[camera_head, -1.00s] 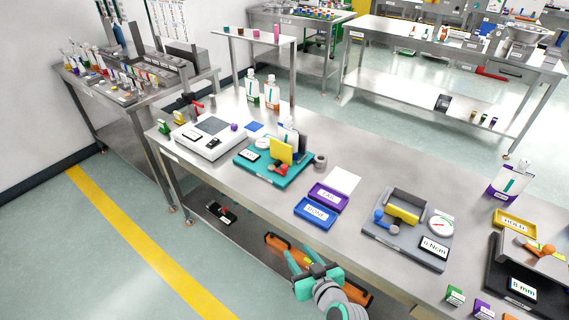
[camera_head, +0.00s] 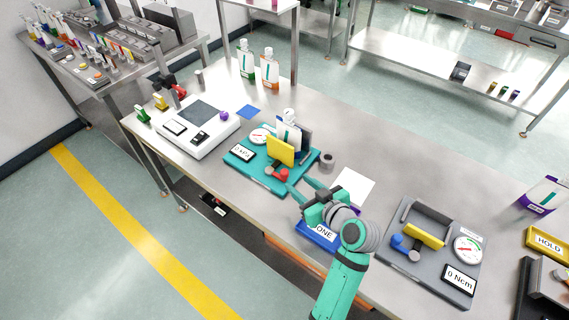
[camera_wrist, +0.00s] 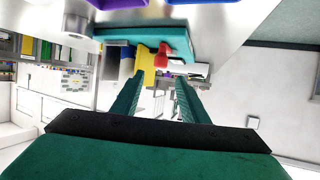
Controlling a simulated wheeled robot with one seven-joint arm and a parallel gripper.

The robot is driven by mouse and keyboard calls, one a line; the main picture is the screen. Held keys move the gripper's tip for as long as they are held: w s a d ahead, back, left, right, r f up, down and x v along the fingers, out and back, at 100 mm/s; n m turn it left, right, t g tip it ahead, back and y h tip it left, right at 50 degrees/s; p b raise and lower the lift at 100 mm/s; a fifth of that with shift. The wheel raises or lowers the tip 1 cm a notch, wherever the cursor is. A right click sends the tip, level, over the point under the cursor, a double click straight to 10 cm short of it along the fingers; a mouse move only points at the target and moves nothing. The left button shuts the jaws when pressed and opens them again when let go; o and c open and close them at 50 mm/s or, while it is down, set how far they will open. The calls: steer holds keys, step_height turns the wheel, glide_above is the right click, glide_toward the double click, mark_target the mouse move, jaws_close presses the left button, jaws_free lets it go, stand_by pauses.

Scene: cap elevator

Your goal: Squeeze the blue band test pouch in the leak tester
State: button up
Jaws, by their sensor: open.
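The leak tester (camera_head: 262,181) has a teal base, a yellow plate (camera_head: 280,150), a dark plate, a red handle (camera_head: 280,175), a gauge and a kPa display. A white pouch (camera_head: 289,132) with a blue mark stands upright between the plates, its lower part hidden by the yellow plate. My gripper (camera_head: 300,184) is open and empty at the tester's front right, near the red handle but apart from it. The wrist view shows the red handle (camera_wrist: 162,55) and yellow plate (camera_wrist: 147,62) beyond the finger ends.
A blue DONE tray (camera_head: 312,234) lies under my gripper, partly hidden. A white sheet (camera_head: 353,188) and a small grey cylinder (camera_head: 326,160) are close by. A grey torque station (camera_head: 415,262) stands to the right, a white scale device (camera_head: 198,127) to the left. Two bottles (camera_head: 269,70) stand behind.

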mark_target(286, 173)
steer(key=x, duration=1)
steer(key=shift+w+a, duration=0.1)
jaws_close()
